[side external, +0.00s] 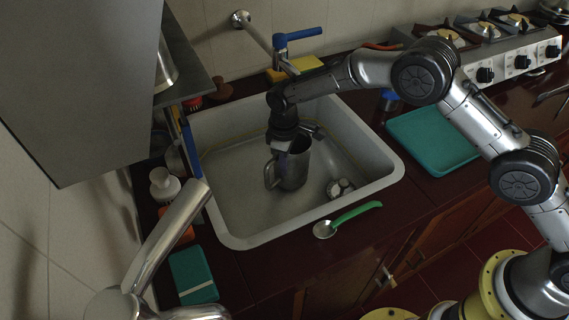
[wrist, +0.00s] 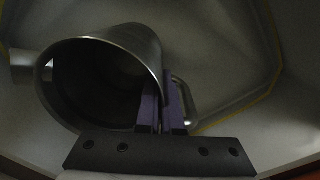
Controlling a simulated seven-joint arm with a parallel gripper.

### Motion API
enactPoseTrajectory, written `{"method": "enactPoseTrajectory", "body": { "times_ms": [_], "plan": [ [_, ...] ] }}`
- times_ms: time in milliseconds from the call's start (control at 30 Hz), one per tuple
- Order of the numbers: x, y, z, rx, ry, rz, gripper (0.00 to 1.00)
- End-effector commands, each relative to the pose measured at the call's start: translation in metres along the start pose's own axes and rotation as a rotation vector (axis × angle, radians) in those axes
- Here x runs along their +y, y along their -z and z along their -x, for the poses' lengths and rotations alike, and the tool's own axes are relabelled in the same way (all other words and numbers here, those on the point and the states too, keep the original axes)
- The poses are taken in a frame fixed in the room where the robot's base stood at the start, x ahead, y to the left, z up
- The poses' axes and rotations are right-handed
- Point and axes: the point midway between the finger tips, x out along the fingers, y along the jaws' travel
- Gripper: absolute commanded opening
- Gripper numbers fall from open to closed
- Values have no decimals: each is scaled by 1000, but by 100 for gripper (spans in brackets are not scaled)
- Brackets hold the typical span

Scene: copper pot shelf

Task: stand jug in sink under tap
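The metal jug (side external: 293,172) is upright inside the grey sink (side external: 225,228), with its handle towards the left. I cannot tell whether its base touches the sink floor. My gripper (side external: 290,142) points down at the jug's rim. In the wrist view, the purple fingers (wrist: 161,100) are close together on the jug's wall (wrist: 130,38), one apparently inside the mouth and one outside. The jug's inside is dark. The tap (side external: 262,40) comes from the wall with a blue lever (side external: 281,42); its pipe ends behind my wrist, up and back from the jug.
A small metallic clump (side external: 340,188) lies in the sink at right. A green-handled spoon (side external: 347,217) lies at the front edge. A teal board (side external: 433,140) is at right, and a stove (side external: 495,50) behind it. A dark shelf (side external: 187,60) and white brush (side external: 164,184) stand at left.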

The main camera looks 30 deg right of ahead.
Motion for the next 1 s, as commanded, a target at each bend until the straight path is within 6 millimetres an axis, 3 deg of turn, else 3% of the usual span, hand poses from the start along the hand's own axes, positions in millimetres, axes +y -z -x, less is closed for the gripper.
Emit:
{"method": "enactPoseTrajectory", "body": {
  "times_ms": [800,1000],
  "plan": [
    [0,1,-11,2,-1,0,0],
    [0,1,-11,2,-1,0,38]
  ]
}}
